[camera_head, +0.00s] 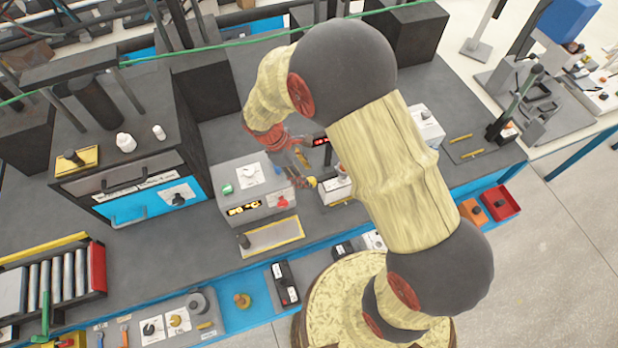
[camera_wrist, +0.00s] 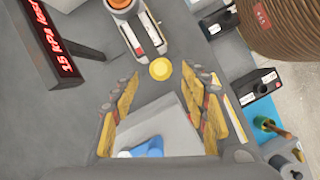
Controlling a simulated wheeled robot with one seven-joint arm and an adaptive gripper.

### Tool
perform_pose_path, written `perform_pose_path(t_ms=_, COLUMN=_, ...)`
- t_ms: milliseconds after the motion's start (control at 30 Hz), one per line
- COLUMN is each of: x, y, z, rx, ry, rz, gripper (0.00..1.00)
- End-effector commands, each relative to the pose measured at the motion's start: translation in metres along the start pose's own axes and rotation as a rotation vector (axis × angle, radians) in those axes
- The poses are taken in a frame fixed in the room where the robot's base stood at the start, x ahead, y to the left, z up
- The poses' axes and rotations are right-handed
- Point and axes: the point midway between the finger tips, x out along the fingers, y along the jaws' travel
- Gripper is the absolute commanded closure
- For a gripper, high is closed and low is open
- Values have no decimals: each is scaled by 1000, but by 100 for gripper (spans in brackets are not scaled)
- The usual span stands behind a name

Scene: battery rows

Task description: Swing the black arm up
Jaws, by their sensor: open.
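My gripper (camera_wrist: 166,82) is open, its yellow-padded fingers spread, and no object shows held. A round yellow knob (camera_wrist: 160,69) appears between and just beyond the fingertips; I cannot tell whether they touch it. In the head view the knob (camera_head: 312,181) is beside the grey box (camera_head: 238,208), near my gripper (camera_head: 298,163). The black arm is not clearly visible; I cannot tell whether the knob is on it. Below the knob in the wrist view is a pale block (camera_wrist: 178,128) with a blue part (camera_wrist: 147,147), partly hidden by my gripper.
A black display (camera_wrist: 50,45) with red digits stands at the upper left of the wrist view. A white-and-grey device with an orange top (camera_wrist: 120,4) is close by. Black cabinets (camera_head: 130,165) stand left.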

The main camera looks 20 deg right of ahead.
Motion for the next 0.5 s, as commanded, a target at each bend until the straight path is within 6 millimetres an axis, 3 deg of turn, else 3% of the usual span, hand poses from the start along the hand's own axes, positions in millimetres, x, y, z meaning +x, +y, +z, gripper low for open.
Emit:
perform_pose_path(t_ms=200, x=30, y=0, z=0, rx=2, ry=-1, rz=-1, gripper=55)
perform_pose_path(t_ms=500, x=41, y=0, z=0, rx=3, ry=2, rz=1, gripper=55)
